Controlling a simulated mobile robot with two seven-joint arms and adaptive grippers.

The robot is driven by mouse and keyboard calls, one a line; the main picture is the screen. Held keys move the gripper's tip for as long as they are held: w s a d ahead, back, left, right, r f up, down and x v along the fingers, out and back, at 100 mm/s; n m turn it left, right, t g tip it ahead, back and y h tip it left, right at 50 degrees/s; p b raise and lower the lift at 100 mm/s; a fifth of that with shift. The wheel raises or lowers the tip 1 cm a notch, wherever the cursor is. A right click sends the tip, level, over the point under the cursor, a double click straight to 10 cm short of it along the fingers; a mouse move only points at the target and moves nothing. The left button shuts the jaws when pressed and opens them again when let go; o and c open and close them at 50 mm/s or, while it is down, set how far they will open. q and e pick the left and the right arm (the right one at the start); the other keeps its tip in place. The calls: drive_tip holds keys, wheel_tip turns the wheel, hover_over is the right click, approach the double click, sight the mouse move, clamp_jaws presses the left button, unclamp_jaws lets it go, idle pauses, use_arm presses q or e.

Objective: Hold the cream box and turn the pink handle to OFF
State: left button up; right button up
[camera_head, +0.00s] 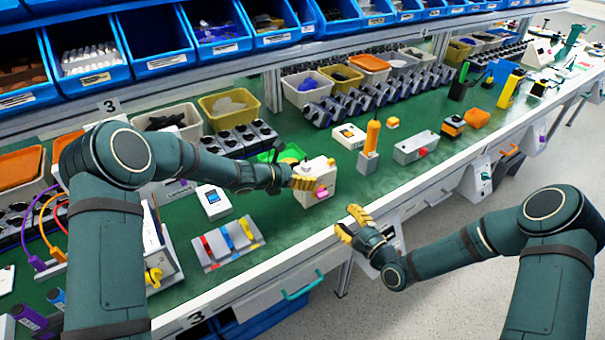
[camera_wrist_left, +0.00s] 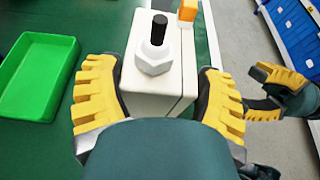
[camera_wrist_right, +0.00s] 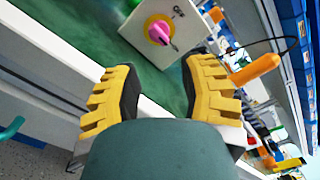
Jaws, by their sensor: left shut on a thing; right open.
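The cream box (camera_head: 318,183) stands on the green bench top near its front edge. My left gripper (camera_head: 304,178) is shut on the box from the left side. In the left wrist view the box (camera_wrist_left: 165,92) sits between the yellow fingers (camera_wrist_left: 160,100), with a white nut and black stub on top. The pink handle (camera_head: 321,192) is on the box's front face; in the right wrist view the pink handle (camera_wrist_right: 159,31) shows a pointer and lettering beside it. My right gripper (camera_head: 352,222) is open and empty, in front of the bench edge, apart from the handle; its fingers (camera_wrist_right: 160,95) face the box.
A green tray (camera_wrist_left: 38,75) lies beside the box. A grey panel with coloured levers (camera_head: 228,242) lies to the left. Blue bins (camera_head: 150,45) line the back.

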sight(325, 197)
drive_tip(key=shift+w+a+n, duration=0.85)
drive_tip(key=shift+w+n, duration=0.2)
drive_tip(key=shift+n, duration=0.1)
drive_tip(key=shift+w+a+n, duration=0.8)
drive_tip(key=shift+w+n, duration=0.25)
drive_tip(key=shift+n, duration=0.15)
drive_tip(key=shift+w+a+n, duration=0.85)
drive_tip(key=shift+w+n, duration=0.2)
drive_tip(key=shift+n, duration=0.1)
clamp_jaws()
